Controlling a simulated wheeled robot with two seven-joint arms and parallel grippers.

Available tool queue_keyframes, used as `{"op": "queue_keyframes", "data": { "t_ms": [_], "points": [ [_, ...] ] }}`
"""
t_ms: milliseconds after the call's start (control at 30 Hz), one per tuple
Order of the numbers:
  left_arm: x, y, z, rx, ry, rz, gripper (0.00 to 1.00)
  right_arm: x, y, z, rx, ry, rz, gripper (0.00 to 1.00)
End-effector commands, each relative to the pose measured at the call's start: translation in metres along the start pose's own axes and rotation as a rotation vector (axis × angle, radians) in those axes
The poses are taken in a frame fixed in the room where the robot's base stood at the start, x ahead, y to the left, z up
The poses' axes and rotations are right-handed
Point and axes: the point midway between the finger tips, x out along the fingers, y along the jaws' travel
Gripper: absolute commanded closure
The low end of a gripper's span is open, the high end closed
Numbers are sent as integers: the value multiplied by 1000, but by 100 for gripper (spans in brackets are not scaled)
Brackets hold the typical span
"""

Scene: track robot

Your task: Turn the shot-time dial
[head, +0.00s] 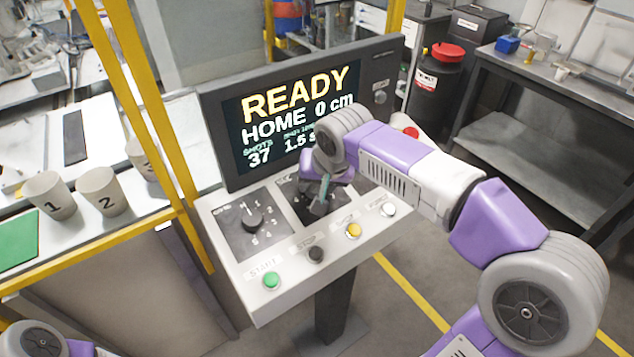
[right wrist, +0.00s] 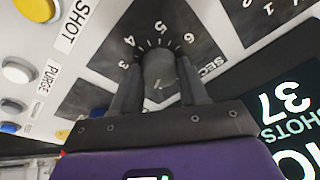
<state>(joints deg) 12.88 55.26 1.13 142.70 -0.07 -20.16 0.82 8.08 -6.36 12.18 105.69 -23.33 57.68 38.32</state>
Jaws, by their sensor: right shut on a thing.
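The shot-time dial is a dark grey knob (right wrist: 160,68) on a black plate with numbers around it and a "SEC" label. My right gripper (right wrist: 158,85) is shut on this knob, one finger on each side. In the head view the right gripper (head: 322,192) is over the right-hand dial plate (head: 293,199), and my arm hides most of the knob. The screen (head: 290,115) shows READY, HOME 0 cm, 37 shots and a value near 1.5 s, partly covered by my arm. My left gripper is out of view.
A second dial (head: 253,221) is left of the held one. Green (head: 271,280), black (head: 316,255), yellow (head: 353,231) and white (head: 388,209) buttons line the panel front. Numbered cups (head: 101,192) stand on the left table behind yellow posts. A dark bench (head: 560,130) is at right.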

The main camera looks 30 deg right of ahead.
Motion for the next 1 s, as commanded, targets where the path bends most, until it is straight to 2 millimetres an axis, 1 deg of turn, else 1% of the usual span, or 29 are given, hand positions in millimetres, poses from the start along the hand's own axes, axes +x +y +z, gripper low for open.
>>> {"op": "queue_keyframes", "data": {
  "t_ms": [267, 467, 1000],
  "points": [
    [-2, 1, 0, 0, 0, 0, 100, -1, 0, 0, -30, -2, -7, 87],
    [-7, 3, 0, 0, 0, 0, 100, -1, 0, -1, -129, -8, -23, 87],
    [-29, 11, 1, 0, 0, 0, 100, -2, 1, -2, -610, -36, -108, 87]
  ]
}}
